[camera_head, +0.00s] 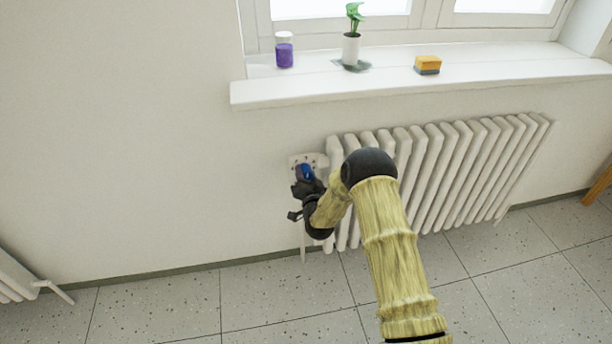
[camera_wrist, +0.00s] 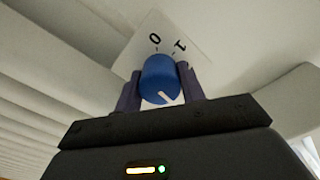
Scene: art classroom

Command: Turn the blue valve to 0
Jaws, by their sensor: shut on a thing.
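The blue valve (camera_head: 305,171) is a round knob on a pale dial plate at the left end of the radiator. In the wrist view the blue valve (camera_wrist: 160,80) sits between the two dark fingers of my gripper (camera_wrist: 161,88), which is shut on it. The white pointer mark on the knob points toward the lower right of the wrist view, away from the printed 0 and 1. The dial plate (camera_wrist: 178,38) shows these two numbers above the knob. In the head view my gripper (camera_head: 304,181) partly covers the knob and plate.
A white ribbed radiator (camera_head: 450,165) is fixed to the wall right of the valve. Above it, the windowsill (camera_head: 400,85) holds a purple jar (camera_head: 284,52), a potted plant (camera_head: 351,48) and a yellow sponge (camera_head: 427,64). Another radiator (camera_head: 15,275) is at the lower left.

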